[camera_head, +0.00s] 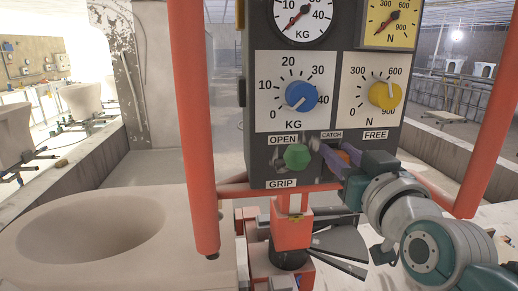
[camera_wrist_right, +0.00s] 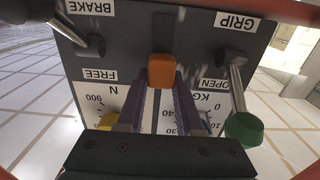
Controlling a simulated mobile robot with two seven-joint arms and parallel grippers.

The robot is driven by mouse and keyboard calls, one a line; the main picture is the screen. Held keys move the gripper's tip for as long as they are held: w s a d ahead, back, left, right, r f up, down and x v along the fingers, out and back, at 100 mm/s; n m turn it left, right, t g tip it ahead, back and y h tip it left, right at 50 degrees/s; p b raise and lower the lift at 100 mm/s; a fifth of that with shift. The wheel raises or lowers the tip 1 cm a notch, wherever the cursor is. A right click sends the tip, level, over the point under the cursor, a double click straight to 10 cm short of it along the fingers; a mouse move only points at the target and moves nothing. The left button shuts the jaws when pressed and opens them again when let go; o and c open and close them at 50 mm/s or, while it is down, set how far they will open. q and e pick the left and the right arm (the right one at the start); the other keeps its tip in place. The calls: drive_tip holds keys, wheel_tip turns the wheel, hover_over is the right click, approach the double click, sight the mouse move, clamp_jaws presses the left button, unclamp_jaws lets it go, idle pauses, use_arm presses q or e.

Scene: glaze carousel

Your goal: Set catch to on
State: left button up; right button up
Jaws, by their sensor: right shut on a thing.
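The catch is an orange knob (camera_head: 347,156) just under the CATCH label on the dark control box, partly covered by my right gripper (camera_head: 339,160). In the right wrist view the panel appears upside down. There the orange knob (camera_wrist_right: 162,71) stands between the tips of the two purple fingers (camera_wrist_right: 162,88), at the end of a dark slot (camera_wrist_right: 167,30). My right gripper is shut on the knob. The words at the catch's two ends are not readable. My left gripper is not in view.
A green-knobbed lever (camera_head: 297,157) beside the catch points toward OPEN. Blue (camera_head: 300,96) and yellow (camera_head: 385,95) dials sit above. Red posts (camera_head: 193,130) flank the box. A pale basin-like piece (camera_head: 60,225) stands at left. A dark lever (camera_wrist_right: 90,46) is near BRAKE.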

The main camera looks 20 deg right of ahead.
clamp_jaws()
idle(0.7)
drive_tip(key=shift+f, duration=0.1)
